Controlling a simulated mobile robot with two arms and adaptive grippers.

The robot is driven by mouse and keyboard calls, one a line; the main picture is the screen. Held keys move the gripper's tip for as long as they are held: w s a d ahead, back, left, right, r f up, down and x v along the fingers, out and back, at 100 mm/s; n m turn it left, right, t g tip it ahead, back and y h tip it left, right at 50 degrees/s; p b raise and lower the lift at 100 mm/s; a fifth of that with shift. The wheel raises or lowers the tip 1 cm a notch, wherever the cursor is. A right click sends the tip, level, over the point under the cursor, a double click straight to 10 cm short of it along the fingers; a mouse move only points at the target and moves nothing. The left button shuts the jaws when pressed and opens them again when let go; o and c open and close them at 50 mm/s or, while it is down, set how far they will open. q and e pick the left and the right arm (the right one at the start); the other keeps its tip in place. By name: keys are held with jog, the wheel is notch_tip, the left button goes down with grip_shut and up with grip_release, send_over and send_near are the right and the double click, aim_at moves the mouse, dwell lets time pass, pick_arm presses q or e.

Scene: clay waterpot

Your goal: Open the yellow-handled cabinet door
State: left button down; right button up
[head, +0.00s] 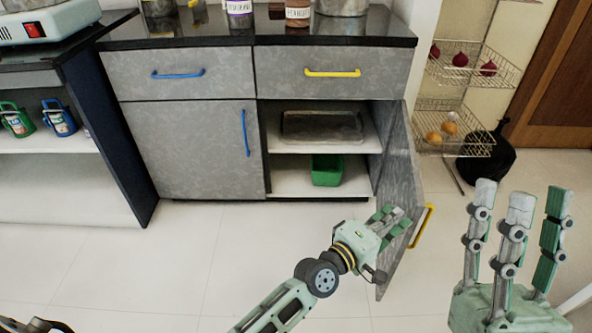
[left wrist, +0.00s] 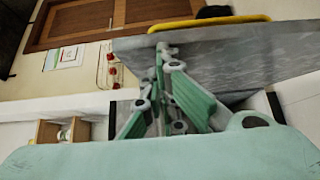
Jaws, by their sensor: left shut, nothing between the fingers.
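The yellow-handled cabinet door (head: 399,190) stands swung open to the right, showing the shelves inside. Its yellow handle (head: 423,226) is on the outer face; it also shows in the left wrist view (left wrist: 208,23). My left gripper (head: 398,216) is shut and empty at the inner side of the door, close to its free edge; whether it touches the door I cannot tell. In the left wrist view its fingers (left wrist: 165,85) lie in front of the grey door panel (left wrist: 240,60). My right gripper (head: 513,215) is open and empty at the right, away from the door.
Inside the cabinet are a grey tray (head: 321,127) and a green container (head: 327,170). A yellow-handled drawer (head: 332,72) and a blue-handled door (head: 195,150) are closed. A wire rack (head: 455,110) and a black bag (head: 487,158) stand at right.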

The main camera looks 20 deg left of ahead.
pick_arm(q)
jog(key=shift+w+d, duration=0.1)
jog(key=shift+d, duration=1.35)
pick_arm(e)
jog(key=shift+w+f+g, duration=0.35)
jog(key=shift+w+f, duration=0.05)
jog(key=shift+w, duration=0.2)
jog(key=shift+w+f+g, duration=0.35)
jog(key=shift+w, duration=0.25)
